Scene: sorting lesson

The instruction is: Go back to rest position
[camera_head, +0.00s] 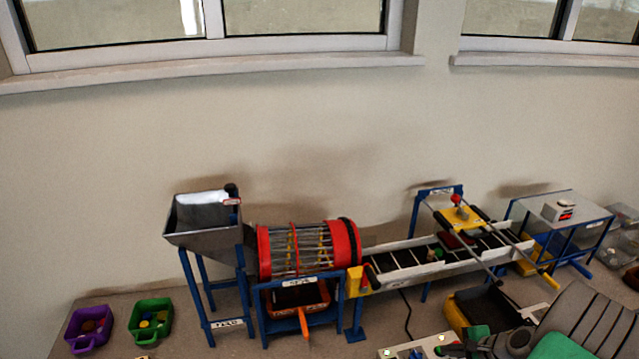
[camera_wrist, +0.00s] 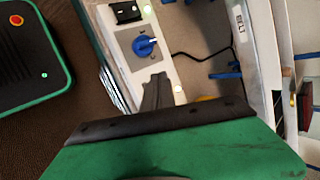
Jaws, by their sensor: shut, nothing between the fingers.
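My gripper (camera_wrist: 157,88) shows in the wrist view with its dark fingers together and nothing between them. Its green and black body fills the bottom of that view. The fingers are over or close in front of a white control panel (camera_wrist: 178,60) with a blue knob (camera_wrist: 145,46); I cannot tell whether they touch it. In the head view my gripper is at the bottom right, partly cut off by the frame edge, beside the control panel (camera_head: 398,352).
A hopper (camera_head: 205,235), a red-ended drum (camera_head: 350,248) and a conveyor (camera_head: 385,272) stand along the wall. Purple (camera_head: 88,345) and green (camera_head: 150,335) bins are at left, a yellow-black bin (camera_head: 458,318) near my gripper. A green-edged box (camera_wrist: 30,100) with a red button is at the wrist view's left.

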